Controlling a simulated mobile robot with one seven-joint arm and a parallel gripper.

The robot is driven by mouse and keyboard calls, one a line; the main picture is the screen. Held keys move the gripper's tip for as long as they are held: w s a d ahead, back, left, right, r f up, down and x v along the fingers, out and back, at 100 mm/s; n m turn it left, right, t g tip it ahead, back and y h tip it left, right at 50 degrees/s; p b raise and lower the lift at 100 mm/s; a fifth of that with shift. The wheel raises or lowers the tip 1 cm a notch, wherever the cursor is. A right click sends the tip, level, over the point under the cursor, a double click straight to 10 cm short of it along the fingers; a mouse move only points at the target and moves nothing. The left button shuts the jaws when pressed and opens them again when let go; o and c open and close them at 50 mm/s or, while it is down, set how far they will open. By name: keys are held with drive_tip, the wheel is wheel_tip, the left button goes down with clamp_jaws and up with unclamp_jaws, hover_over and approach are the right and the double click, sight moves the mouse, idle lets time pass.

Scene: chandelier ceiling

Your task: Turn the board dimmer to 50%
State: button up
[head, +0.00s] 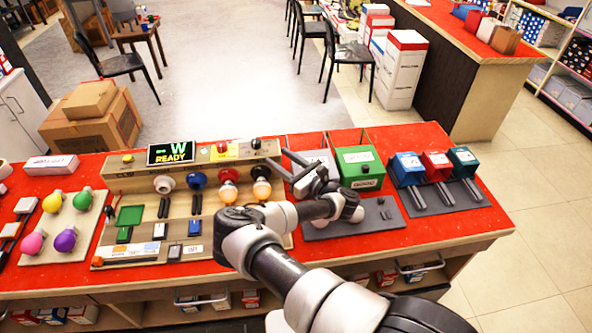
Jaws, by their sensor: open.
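The wooden test board (112,184) lies on the red counter, left of my arm. Its dark display (170,153) reads "W" and "READY", with marks before the W too small to read. I cannot tell for sure which control is the dimmer. A pale strip with an orange part (128,250) runs along the board's front left, with a small orange piece (97,261) at its left end. A dark round knob (256,143) sits at the back right. My gripper (277,157) is open above the board's right end, its fingers pointing left, apart from the strip.
Loose coloured bulbs (64,239) lie on a tray at left. A green box (359,166) and blue, red and teal units (437,164) stand to the right.

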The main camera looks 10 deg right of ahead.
drive_tip(key=v, duration=0.7)
drive_tip(key=w+a+r+m+t+h+b, duration=0.3)
drive_tip(key=w+a+r+t+h+b, duration=0.1)
drive_tip(key=a+t+h+b, duration=0.15)
drive_tip(key=m+g+h+b, duration=0.2)
drive_tip(key=m+h+b, duration=0.2)
drive_tip(key=m+h, duration=0.25)
approach(256, 144)
drive_tip(key=shift+n+h, duration=0.35)
drive_tip(key=shift+h, duration=0.05)
drive_tip(key=w, duration=1.1)
drive_tip(key=shift+w+d+f, duration=0.2)
drive_tip(key=shift+w+d, duration=0.1)
drive_tip(key=shift+w, duration=0.05)
